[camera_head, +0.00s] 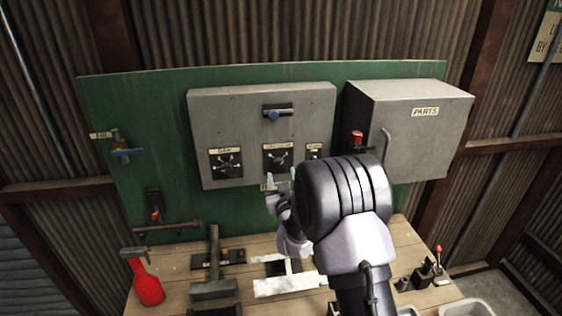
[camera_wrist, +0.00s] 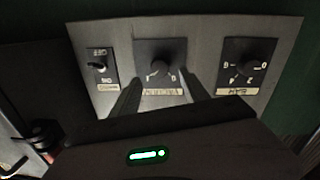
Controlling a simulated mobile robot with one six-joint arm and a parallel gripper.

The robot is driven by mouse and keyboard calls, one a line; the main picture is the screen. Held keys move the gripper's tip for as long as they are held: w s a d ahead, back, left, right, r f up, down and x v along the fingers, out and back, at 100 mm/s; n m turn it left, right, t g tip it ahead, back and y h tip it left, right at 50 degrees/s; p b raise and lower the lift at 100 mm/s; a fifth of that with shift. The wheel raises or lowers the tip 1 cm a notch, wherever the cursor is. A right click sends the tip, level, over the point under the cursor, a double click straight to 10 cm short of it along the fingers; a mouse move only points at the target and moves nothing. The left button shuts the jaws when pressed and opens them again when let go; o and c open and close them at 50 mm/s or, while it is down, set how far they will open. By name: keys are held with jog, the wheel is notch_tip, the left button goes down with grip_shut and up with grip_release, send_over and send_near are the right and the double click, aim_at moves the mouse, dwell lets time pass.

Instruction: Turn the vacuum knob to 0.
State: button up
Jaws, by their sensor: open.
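The vacuum knob (camera_head: 278,158) is the middle dial on the front of the grey control box (camera_head: 240,112). In the wrist view, which is upside down, the round dark vacuum knob (camera_wrist: 157,54) sits on a black plate with its VACUUM label. A 0 and another mark show beside it, but I cannot tell where the knob points. My gripper (camera_head: 281,180) is open and empty, just below the dial in the head view. In the wrist view the two dark fingers of my gripper (camera_wrist: 162,84) point at the plate, one towards each side of it, apart from the knob.
Another dial (camera_head: 227,162) is left of the vacuum knob. An OFF/ON toggle (camera_wrist: 98,66) is on its other side, partly hidden by my arm in the head view. A blue handle (camera_head: 277,114) is above. The PARTS box (camera_head: 408,130) stands right; tools lie on the bench below.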

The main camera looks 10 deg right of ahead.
aim_at(279, 165)
jog(key=w, duration=0.4)
jog(key=shift+w+r+p, duration=0.1)
jog(key=shift+w+p, duration=0.2)
jog(key=shift+p, duration=0.1)
jog(key=shift+w+d, duration=0.15)
jog(key=shift+w, duration=0.25)
grip_shut()
